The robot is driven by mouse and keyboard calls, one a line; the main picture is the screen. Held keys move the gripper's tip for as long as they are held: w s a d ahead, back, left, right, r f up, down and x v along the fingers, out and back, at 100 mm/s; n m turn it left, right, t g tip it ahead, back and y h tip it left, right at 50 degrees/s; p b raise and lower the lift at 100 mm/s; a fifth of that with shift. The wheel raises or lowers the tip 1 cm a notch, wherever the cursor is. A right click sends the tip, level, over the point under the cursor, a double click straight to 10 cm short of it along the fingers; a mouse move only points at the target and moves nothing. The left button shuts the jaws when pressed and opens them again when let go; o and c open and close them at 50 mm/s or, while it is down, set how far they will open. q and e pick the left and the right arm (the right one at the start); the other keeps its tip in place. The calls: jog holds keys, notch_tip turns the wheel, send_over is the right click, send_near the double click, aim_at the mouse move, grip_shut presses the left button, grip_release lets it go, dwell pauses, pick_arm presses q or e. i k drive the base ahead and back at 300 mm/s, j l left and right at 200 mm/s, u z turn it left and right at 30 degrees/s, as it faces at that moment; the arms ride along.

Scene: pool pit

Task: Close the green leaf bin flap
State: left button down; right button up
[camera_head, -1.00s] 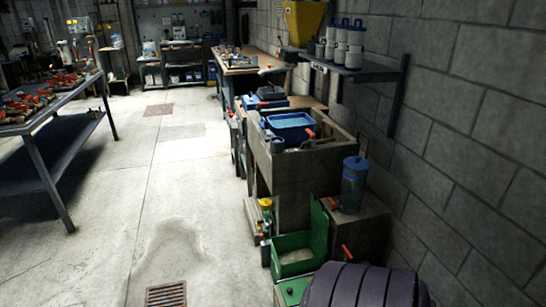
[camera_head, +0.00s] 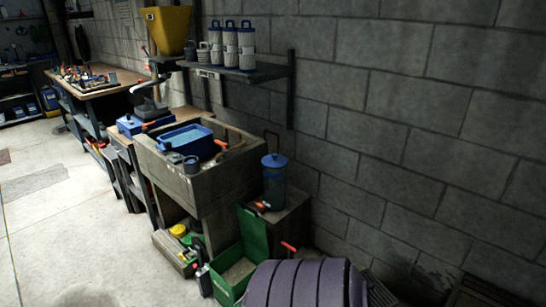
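The green leaf bin (camera_head: 228,290) stands on the floor at the lower middle, below and right of the stone sink. Its top is open, and a pale inside shows. A green panel that looks like its flap (camera_head: 254,233) stands raised at the bin's back, against a low block. The bin's lower right part is hidden behind a dark purple ribbed round object (camera_head: 305,285). Neither of my grippers is in view.
The stone sink (camera_head: 200,187) holds a blue basin (camera_head: 186,141). A blue-lidded canister (camera_head: 274,180) stands on the block behind the bin. Several small items crowd the floor left of the bin. A shelf (camera_head: 245,73) juts from the wall. The floor at left is clear.

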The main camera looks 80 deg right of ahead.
aim_at(254, 230)
jog(key=i+z, duration=0.15)
jog(key=z, duration=0.25)
jog(key=i+l+z, duration=0.1)
jog(key=z, duration=0.3)
jog(key=i+j+z, duration=0.1)
jog(key=i+z, duration=0.15)
jog(key=z, duration=0.2)
jog(key=i+j+z, duration=0.1)
jog(key=z, duration=0.3)
jog(key=i+j+z, duration=0.15)
jog(key=z, duration=0.25)
jog(key=i, duration=0.05)
